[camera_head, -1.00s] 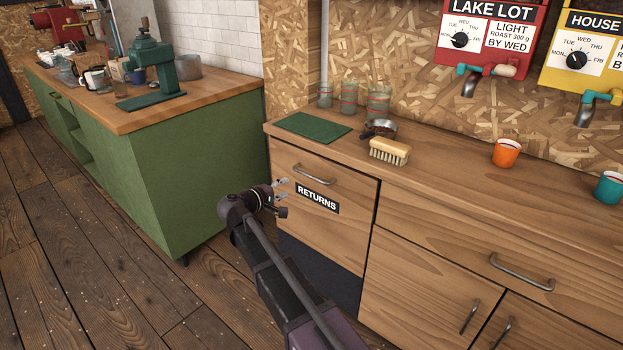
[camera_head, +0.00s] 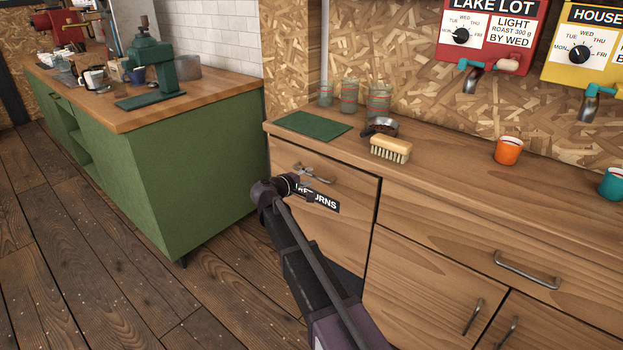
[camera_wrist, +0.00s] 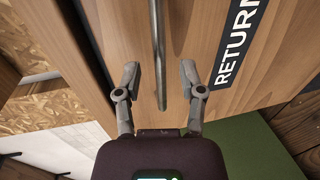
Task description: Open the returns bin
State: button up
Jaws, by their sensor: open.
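The returns bin (camera_head: 342,234) is a wooden front with a black RETURNS label (camera_head: 320,200) and a metal bar handle (camera_head: 305,170) near its top. It looks shut, its front level with the cabinet. My gripper (camera_head: 318,178) is at the handle, partly covering the label's left end. In the wrist view, my gripper (camera_wrist: 160,75) is open, with one finger on each side of the bar handle (camera_wrist: 158,45). The handle's end lies between the fingers, and I see gaps on both sides. The RETURNS label (camera_wrist: 235,40) is to the right there.
The counter above holds a green mat (camera_head: 312,125), a brush (camera_head: 390,148), a small pan (camera_head: 381,127), glass jars (camera_head: 350,97) and an orange cup (camera_head: 508,150). A green cabinet (camera_head: 190,180) stands to the left. Open wooden floor (camera_head: 100,250) lies in front of it.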

jog(key=shift+x, duration=1.25)
grip_shut()
